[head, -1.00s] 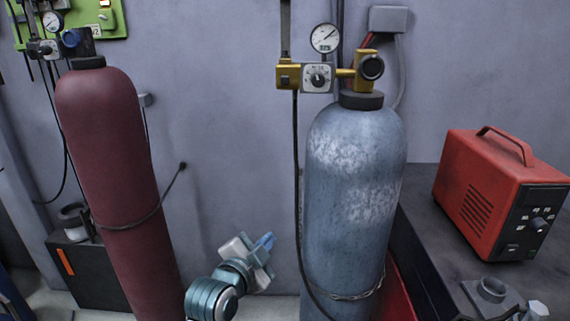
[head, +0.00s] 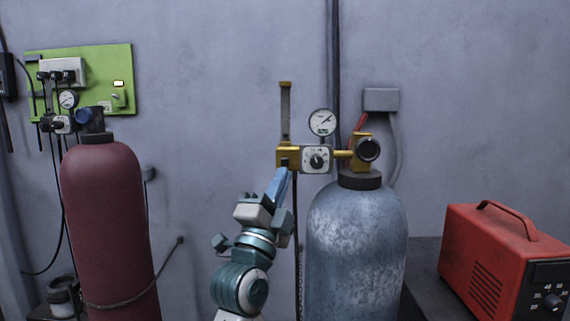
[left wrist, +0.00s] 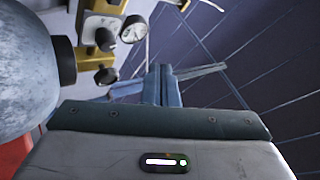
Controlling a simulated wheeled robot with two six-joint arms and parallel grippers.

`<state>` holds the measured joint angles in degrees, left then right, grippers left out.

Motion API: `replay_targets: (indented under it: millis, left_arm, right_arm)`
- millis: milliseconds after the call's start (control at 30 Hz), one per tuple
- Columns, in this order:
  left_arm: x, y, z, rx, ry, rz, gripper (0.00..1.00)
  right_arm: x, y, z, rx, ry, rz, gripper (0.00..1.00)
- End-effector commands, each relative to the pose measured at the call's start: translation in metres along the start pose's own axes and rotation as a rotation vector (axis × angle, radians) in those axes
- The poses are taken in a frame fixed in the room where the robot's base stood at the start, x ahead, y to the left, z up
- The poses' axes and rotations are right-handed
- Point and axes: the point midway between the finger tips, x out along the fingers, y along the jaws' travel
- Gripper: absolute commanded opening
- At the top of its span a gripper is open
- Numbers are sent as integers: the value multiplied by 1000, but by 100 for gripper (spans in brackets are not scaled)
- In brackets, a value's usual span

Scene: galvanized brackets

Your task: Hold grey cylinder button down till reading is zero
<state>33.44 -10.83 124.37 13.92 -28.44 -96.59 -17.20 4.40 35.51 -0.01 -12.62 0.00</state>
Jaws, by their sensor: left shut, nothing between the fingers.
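The grey cylinder (head: 356,240) stands upright right of centre, and its flank fills the left of the left wrist view (left wrist: 25,70). A brass regulator (head: 290,157) tops it, with a pale plate bearing a dark round knob (head: 317,160). Above is a round gauge (head: 323,122), also in the left wrist view (left wrist: 134,29); its needle points upper right and its small digits are unclear. My left gripper (head: 284,173) is shut and empty, its blue fingertips just below the regulator's left end; contact cannot be told. My right gripper is out of view.
A dark red cylinder (head: 103,220) with its own gauge stands at the left, before a green wall panel (head: 105,75). A red box (head: 500,265) sits on a dark bench at the right. A hose hangs below the regulator.

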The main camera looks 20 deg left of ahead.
Motion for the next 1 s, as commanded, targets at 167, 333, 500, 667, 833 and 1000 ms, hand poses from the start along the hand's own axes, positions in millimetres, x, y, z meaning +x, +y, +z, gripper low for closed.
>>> replay_targets:
  millis: [167, 333, 500, 667, 833, 1000]
  left_arm:
    - [0, 0, 0, -1, 0, 2, 0]
    - [6, 4, 4, 1, 0, 3, 0]
    - [20, 14, 14, 2, 0, 5, 0]
    - [36, 26, 26, 1, 0, 5, 0]
    - [48, 39, 37, 0, 0, 3, 0]
    - [57, 45, 43, 0, 0, 3, 0]
  right_arm:
    - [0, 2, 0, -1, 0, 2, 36]
    - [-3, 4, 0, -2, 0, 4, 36]
    - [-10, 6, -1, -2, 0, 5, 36]
    - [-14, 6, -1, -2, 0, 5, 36]
    - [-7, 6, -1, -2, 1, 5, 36]
    - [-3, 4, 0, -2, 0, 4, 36]
